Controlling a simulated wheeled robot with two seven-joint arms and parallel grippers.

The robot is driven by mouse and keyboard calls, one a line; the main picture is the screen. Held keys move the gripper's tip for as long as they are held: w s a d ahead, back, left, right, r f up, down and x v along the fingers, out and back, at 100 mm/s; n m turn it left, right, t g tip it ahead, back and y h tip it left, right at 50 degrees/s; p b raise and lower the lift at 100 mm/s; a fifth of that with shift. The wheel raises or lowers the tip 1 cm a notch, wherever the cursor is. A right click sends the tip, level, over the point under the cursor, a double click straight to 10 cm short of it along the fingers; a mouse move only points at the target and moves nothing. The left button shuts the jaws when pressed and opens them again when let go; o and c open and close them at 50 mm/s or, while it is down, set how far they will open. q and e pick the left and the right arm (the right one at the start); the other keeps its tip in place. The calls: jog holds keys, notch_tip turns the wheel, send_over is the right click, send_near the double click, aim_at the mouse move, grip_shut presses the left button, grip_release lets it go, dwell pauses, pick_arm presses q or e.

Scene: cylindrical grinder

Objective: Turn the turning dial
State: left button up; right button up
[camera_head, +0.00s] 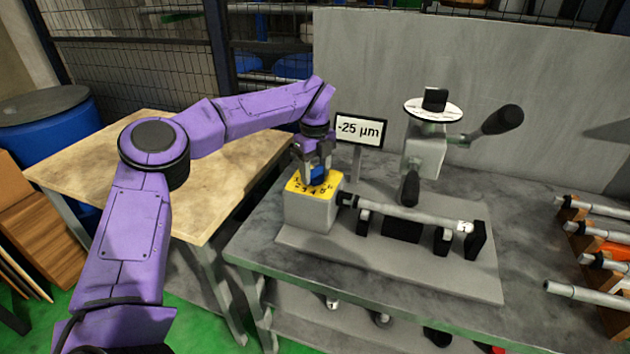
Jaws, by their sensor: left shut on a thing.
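The turning dial (318,176) is a small blue knob on top of a grey box (311,212) with a yellow numbered face (301,186). My left gripper (317,174) points down from above and is shut on the blue dial, its fingers partly hiding it. A small display (359,130) behind the box reads "-25 µm". The box stands at the left end of the grinder's grey base plate (400,268). A long metal shaft (410,214) runs to the right from the box. My right gripper is not in view.
A post with a white disc (433,110) and dark handle (497,119) stands behind the shaft. Several metal rods lie on a rack (590,245) at the right. A wooden table (240,155) is at the left, beside a blue barrel (50,140). A grey panel (480,60) closes the back.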

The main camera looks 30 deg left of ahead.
aim_at(315, 167)
pick_arm(q)
jog(key=shift+f+n+b, duration=0.2)
jog(key=shift+n+b, duration=0.8)
jog(key=shift+b, duration=0.05)
jog(key=shift+r+n+b, duration=0.15)
jog(key=shift+n+b, duration=0.45)
jog(key=shift+n, duration=0.1)
jog(key=o, duration=1)
notch_tip(315, 167, up, 11)
jog(key=shift+f+p, duration=0.2)
jog(key=shift+p, duration=0.3)
